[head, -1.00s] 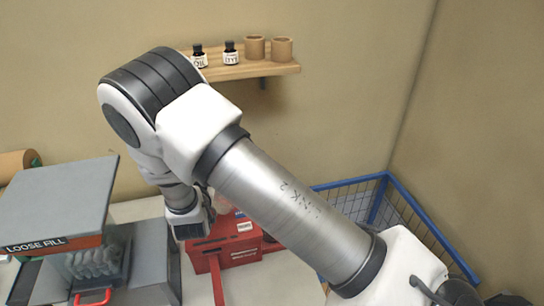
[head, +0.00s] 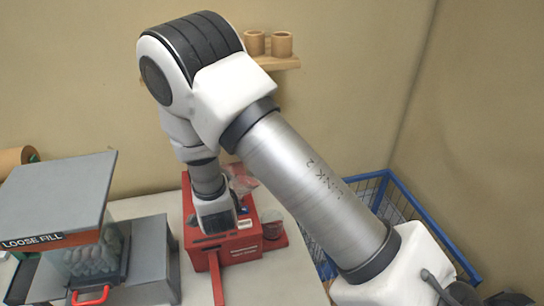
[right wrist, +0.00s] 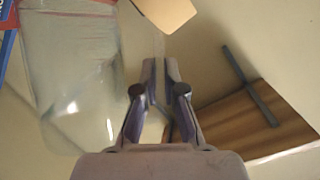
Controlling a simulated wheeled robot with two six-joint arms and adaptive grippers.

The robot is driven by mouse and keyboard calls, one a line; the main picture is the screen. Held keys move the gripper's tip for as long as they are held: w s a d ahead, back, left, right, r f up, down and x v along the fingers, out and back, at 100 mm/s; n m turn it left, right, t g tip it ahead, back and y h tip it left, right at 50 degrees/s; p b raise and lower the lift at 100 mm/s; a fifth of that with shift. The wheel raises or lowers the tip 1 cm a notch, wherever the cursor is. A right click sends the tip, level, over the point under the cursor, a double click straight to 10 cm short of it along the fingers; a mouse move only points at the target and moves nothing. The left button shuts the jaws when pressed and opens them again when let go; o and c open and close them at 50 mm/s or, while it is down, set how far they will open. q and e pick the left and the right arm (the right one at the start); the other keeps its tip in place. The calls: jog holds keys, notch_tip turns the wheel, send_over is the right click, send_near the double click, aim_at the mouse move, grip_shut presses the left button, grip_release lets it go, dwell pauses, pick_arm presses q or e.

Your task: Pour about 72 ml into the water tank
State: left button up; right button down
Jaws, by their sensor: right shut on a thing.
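My right gripper (right wrist: 160,75) is shut on a thin clear strip, which looks like the handle of a clear jug (right wrist: 75,75). In the right wrist view the jug is tilted, to the left of the fingers; its water level cannot be told. In the head view my right wrist is over the red machine (head: 231,254), and a clear part, probably the jug (head: 241,180), shows just beyond it. My fingers are hidden there. A small clear reddish vessel (head: 273,229), possibly the water tank, is at the machine's right side. My left gripper is out of view.
A loose-fill box (head: 55,195) with a grey lid stands at the left. A wall shelf (head: 280,63) holds two tan cores (head: 281,43), partly behind my arm. A blue wire basket (head: 375,190) is at the right.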

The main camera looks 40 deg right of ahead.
jog(key=shift+s+d+r+m+b, duration=0.1)
jog(key=shift+s+d+m+b, duration=0.1)
jog(key=shift+d+m+b, duration=0.15)
jog(key=shift+t, duration=0.3)
jog(key=shift+s+d+m+b, duration=0.15)
jog(key=shift+m+b, duration=0.1)
jog(key=shift+b, duration=0.15)
jog(key=shift+s+d+f+m+t+b, duration=0.25)
jog(key=shift+f+m+t+b, duration=0.25)
jog(key=shift+b, duration=0.35)
dwell(1.2)
